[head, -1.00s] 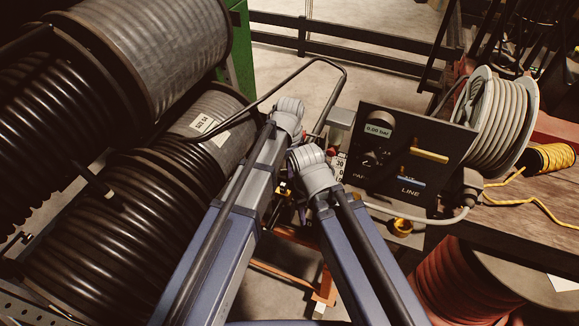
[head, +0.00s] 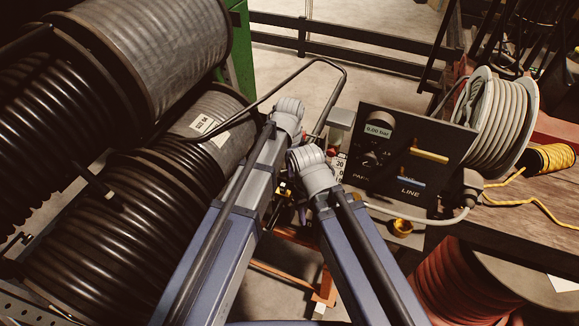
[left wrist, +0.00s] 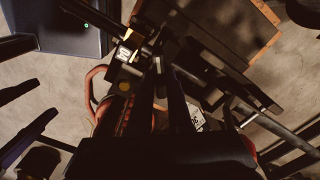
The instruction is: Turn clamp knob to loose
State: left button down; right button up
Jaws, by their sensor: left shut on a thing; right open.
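My left gripper (left wrist: 160,75) shows in the left wrist view as two long dark fingers, close together. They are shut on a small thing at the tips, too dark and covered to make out. In the head view my left wrist stands over the rig, left of the black panel (head: 395,175), and hides the fingertips. My right gripper (head: 303,208) is just below, mostly hidden by its own wrist, open with nothing visible in it. I cannot clearly pick out the clamp knob; a red-orange part (left wrist: 114,118) lies left of the left fingers.
Large black hose reels (head: 95,245) crowd the left side. The panel has a 0.00 bar display (head: 378,130), a yellow lever (head: 429,155) and a blue lever (head: 411,182). A grey hose reel (head: 497,118) stands on the wooden bench (head: 520,215) at right.

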pick_arm(q)
jog(key=n, duration=1)
jog(key=shift+n, duration=0.4)
jog(key=n, duration=0.3)
jog(key=shift+n, duration=0.3)
jog(key=n, duration=0.3)
jog(key=shift+n, duration=0.3)
jog(key=n, duration=0.3)
jog(key=shift+n, duration=0.3)
jog(key=n, duration=0.7)
